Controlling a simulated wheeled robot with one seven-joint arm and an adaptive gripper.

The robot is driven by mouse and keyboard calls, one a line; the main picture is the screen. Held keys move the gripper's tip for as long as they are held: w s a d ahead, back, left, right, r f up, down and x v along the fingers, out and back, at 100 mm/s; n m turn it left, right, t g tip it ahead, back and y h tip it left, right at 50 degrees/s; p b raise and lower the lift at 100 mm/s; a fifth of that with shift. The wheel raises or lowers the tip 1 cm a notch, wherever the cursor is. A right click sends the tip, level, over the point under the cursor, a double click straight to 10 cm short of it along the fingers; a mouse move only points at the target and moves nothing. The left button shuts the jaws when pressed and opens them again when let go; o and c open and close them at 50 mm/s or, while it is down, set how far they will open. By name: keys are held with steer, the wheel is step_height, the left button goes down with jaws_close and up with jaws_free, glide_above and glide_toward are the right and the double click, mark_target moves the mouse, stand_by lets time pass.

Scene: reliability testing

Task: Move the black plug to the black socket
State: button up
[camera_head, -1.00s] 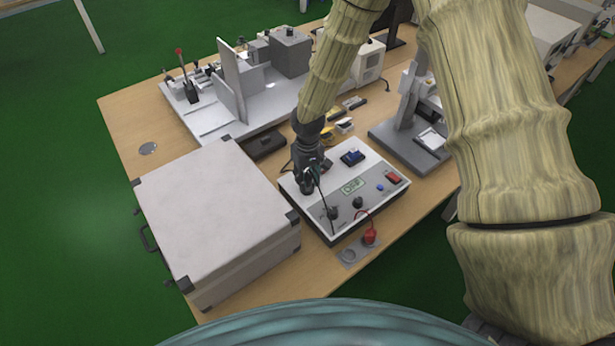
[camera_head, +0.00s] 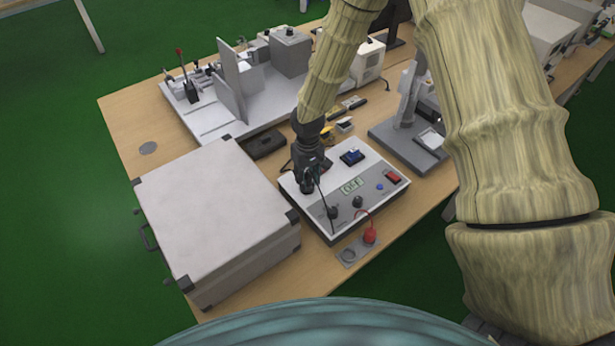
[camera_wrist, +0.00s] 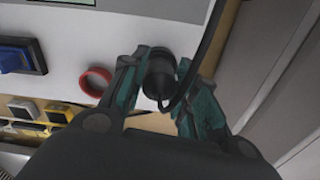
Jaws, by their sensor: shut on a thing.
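My gripper (camera_head: 309,186) is over the left part of the white control box (camera_head: 350,211). In the wrist view its teal fingertips (camera_wrist: 160,85) are shut on the black plug (camera_wrist: 158,77), with a black cable (camera_wrist: 200,55) curving away from it. The plug is close to the white panel; I cannot tell whether it touches it or sits in a socket. A red ring socket (camera_wrist: 95,82) lies beside it, to the left. No black socket can be made out; the plug and fingers cover the panel there.
A red plug (camera_head: 369,234) stands in a grey two-hole holder (camera_head: 348,256) in front of the box. A blue switch (camera_head: 352,156) and a red switch (camera_head: 392,177) are on the panel. A large grey case (camera_head: 213,210) stands close to the left.

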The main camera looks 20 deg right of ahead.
mark_target(308, 174)
steer(key=shift+f, duration=0.5)
steer(key=o, duration=0.8)
steer(key=shift+c, duration=0.2)
steer(key=shift+r+p, duration=3.4)
steer(key=shift+r, duration=2.1)
